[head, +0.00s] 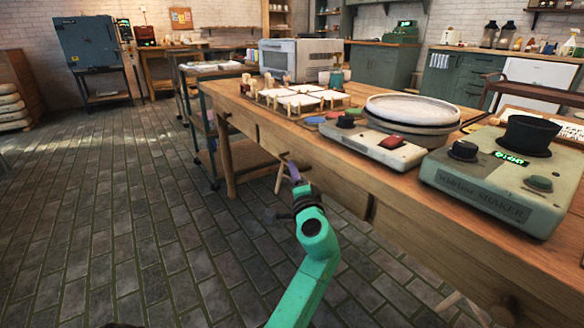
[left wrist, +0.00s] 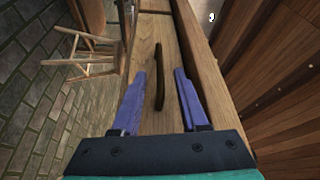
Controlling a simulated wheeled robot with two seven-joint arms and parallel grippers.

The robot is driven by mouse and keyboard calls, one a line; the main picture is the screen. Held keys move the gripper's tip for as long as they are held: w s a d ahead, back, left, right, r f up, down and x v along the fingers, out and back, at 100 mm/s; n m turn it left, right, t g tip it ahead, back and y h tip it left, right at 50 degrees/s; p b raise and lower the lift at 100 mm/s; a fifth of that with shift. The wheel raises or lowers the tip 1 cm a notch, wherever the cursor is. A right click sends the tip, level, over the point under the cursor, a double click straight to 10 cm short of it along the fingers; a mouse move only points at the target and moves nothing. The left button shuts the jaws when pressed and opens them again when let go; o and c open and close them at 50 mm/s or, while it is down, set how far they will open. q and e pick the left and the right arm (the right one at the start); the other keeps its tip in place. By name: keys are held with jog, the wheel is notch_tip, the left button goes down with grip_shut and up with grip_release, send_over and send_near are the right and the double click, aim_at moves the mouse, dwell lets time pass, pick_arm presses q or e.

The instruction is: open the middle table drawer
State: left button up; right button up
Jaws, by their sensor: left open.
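The wooden work table (head: 336,160) runs along the right in the head view, with drawers in its front side. My left gripper (head: 294,172) is in front of that side. In the left wrist view its two purple fingers (left wrist: 159,71) are apart and empty. A dark bar handle (left wrist: 159,88) stands between the fingers, with gaps on both sides. It is on a light wooden drawer front (left wrist: 148,50), which looks flush with the table. Another dark handle (head: 371,208) shows farther right along the table. My right gripper is not in view.
A pottery wheel (head: 420,112), a grey shaker machine (head: 505,180) and a tray of white pieces (head: 300,100) stand on the table. A wooden stool (left wrist: 88,62) is beside the drawer front. The brick floor (head: 130,200) left of the table is clear.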

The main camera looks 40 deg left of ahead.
pick_arm(q)
jog(key=x, duration=0.5)
jog(key=shift+w+a+b, duration=0.2)
jog(key=shift+b, duration=0.15)
jog(key=c, duration=0.7)
dwell(0.6)
